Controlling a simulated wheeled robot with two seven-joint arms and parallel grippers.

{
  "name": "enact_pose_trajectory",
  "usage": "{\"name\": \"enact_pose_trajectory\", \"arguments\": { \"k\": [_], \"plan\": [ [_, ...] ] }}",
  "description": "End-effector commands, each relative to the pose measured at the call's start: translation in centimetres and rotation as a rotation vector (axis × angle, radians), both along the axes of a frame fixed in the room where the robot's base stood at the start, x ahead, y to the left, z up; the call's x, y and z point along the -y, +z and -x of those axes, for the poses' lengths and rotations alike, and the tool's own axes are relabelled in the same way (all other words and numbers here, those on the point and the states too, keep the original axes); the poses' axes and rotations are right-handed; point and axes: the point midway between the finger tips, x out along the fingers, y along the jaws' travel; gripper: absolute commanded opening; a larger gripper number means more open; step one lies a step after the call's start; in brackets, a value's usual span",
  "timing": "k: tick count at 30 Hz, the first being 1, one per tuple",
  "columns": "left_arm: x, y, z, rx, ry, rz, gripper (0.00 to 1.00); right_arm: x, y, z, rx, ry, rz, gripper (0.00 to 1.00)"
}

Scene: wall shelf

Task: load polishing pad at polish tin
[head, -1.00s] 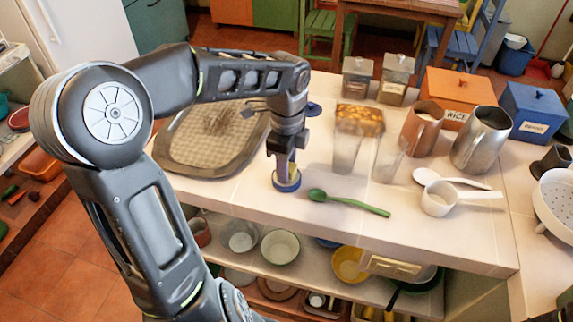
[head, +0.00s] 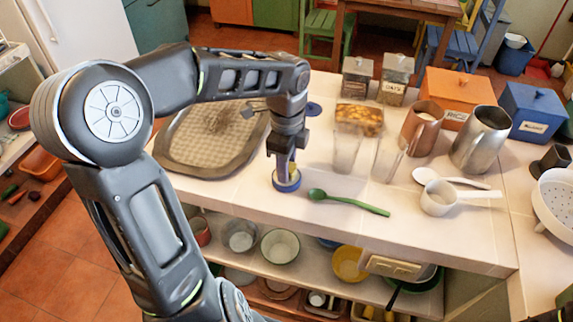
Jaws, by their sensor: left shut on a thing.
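The polish tin (head: 287,186) is a small round blue tin on the pale tiled counter, near its front edge. My left gripper (head: 285,166) points down right over it. It is shut on a small greyish piece, which I take to be the polishing pad, mostly hidden by the fingers. The pad's lower end is at the tin's opening; I cannot tell whether it touches the polish inside. A flat blue disc (head: 313,109), perhaps the tin's lid, lies behind my wrist. My right gripper is not in view.
A green spoon (head: 348,203) lies just right of the tin. A dark tray (head: 180,160) lies to the left. Clear glasses (head: 346,155), a copper mug (head: 421,130), a steel pitcher (head: 481,140) and a white ladle (head: 440,198) stand or lie to the right.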

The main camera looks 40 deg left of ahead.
Motion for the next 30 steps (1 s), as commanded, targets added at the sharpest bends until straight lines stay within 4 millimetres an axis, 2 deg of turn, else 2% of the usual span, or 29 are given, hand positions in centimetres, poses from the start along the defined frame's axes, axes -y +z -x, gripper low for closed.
{"name": "enact_pose_trajectory", "arguments": {
  "k": [5,24,30],
  "plan": [
    [0.1,0.2,0.2,-0.006,0.000,0.002,0.00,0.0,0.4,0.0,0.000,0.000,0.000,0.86],
    [0.0,6.0,0.1,-0.002,-0.001,0.000,0.00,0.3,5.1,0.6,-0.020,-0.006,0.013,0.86],
    [0.0,7.0,0.1,-0.002,0.000,0.000,0.00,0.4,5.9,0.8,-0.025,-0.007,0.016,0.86]
  ]
}}
